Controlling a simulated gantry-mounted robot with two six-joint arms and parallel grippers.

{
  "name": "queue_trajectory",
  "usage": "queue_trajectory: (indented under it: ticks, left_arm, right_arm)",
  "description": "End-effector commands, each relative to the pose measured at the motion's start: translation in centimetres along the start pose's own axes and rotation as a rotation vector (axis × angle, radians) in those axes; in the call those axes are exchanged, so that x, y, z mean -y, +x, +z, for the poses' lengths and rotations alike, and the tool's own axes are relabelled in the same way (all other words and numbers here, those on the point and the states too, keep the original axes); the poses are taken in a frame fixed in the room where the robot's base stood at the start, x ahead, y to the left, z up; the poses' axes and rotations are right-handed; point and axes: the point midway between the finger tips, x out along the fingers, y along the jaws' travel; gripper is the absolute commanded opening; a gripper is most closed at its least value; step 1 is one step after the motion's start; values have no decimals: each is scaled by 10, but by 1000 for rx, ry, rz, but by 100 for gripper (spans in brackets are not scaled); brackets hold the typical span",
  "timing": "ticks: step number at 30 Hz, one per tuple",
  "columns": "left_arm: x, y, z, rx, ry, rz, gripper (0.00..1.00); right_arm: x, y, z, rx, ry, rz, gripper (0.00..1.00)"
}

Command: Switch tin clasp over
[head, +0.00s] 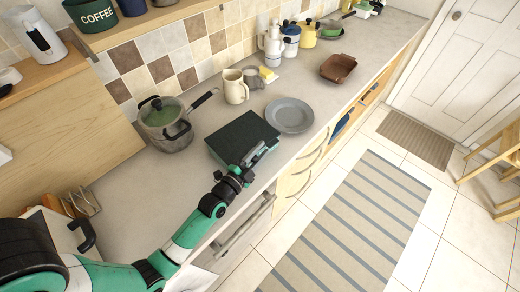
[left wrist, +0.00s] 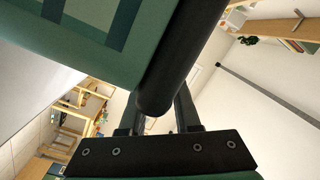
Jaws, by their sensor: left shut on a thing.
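A dark green flat box, the tin (head: 242,136), lies on the counter near its front edge. My left gripper (head: 257,152) is at the tin's near right side, low by its edge. In the left wrist view the tin (left wrist: 75,40) fills the upper left, green with darker bands. A dark round-ended bar, seemingly the tin's clasp (left wrist: 172,75), runs down between the fingers of the left gripper (left wrist: 162,118). The gripper is shut on this bar. The fingertips are partly hidden behind it. My right gripper is not in view.
A grey plate (head: 290,115) lies close right of the tin. The counter left of the tin is clear.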

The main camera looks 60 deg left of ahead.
Motion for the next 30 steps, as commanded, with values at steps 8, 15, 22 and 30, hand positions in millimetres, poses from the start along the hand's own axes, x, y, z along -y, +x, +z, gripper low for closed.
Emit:
queue_trajectory:
  ticks: [8, 15, 22, 30]
  left_arm:
    - [-2, -2, -7, -7, 95, -10, 0]
    - [-12, -4, -14, -26, 237, -34, 0]
    - [-25, -6, -20, -47, 410, -67, 0]
    - [-33, -7, -23, -61, 536, -90, 0]
  right_arm:
    - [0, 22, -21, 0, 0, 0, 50]
    - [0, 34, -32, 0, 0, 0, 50]
    - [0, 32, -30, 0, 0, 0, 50]
    - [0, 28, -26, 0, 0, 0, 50]
